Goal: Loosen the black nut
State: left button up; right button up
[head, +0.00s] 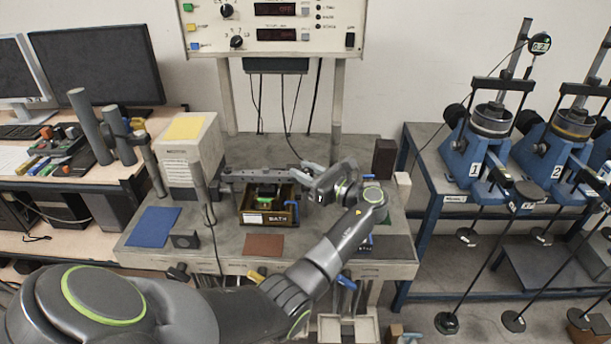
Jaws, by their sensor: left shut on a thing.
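My left arm comes in from the lower left, and its wrist bends back to the left over the bench. My left gripper (310,182) is at the right end of a grey horizontal bar (255,174), just right of and above the box marked BATH (252,217). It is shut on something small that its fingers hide. I cannot make out a black nut for certain. A black part with green (267,191) sits inside the box under the bar, left of the gripper and apart from it. My right gripper is not in view.
The grey bench (225,243) holds a blue mat (152,227), a brown mat (263,245), a beige box (187,150) and a dark block (384,158). A control panel (276,28) stands behind. Blue lever frames (474,150) stand on the right. Monitors (100,62) are at left.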

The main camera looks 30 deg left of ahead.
pick_arm(q)
jog(key=shift+n+g+h+b, duration=0.2)
jog(key=shift+n+g+b, duration=0.85)
jog(key=shift+g, duration=0.7)
jog(key=shift+n+g+h+b, duration=0.2)
jog(key=shift+n+g+b, duration=0.65)
jog(key=shift+n+g, duration=0.65)
jog(key=shift+s+m+g, duration=0.1)
jog(key=shift+m+g, duration=0.15)
jog(key=o, duration=1)
